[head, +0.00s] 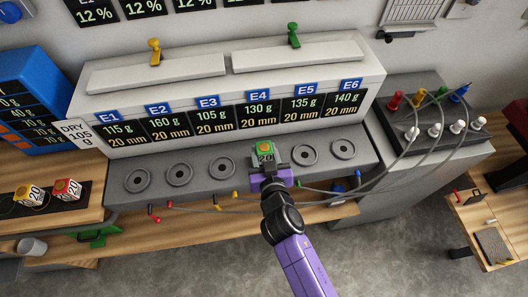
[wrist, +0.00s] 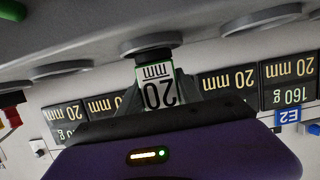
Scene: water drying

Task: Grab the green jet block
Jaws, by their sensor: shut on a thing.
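The green jet block (head: 264,148) has green sides, an orange-yellow patch on top and a white face marked 20. In the head view it is at the fourth place from the left in the row of round sockets, below the E4 sign. My gripper (head: 266,163) is shut on it from the front. In the wrist view the block (wrist: 158,91) shows upside down between the fingers of my gripper (wrist: 157,98), with its dark end at or very near a round grey socket (wrist: 151,43). I cannot tell whether it touches the socket.
The grey bench (head: 205,195) has several empty round sockets on both sides of the block. A yellow block (head: 30,195) and a red block (head: 66,190) stand on the left table. Cables run along the bench front and to the grey box (head: 440,140) at right.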

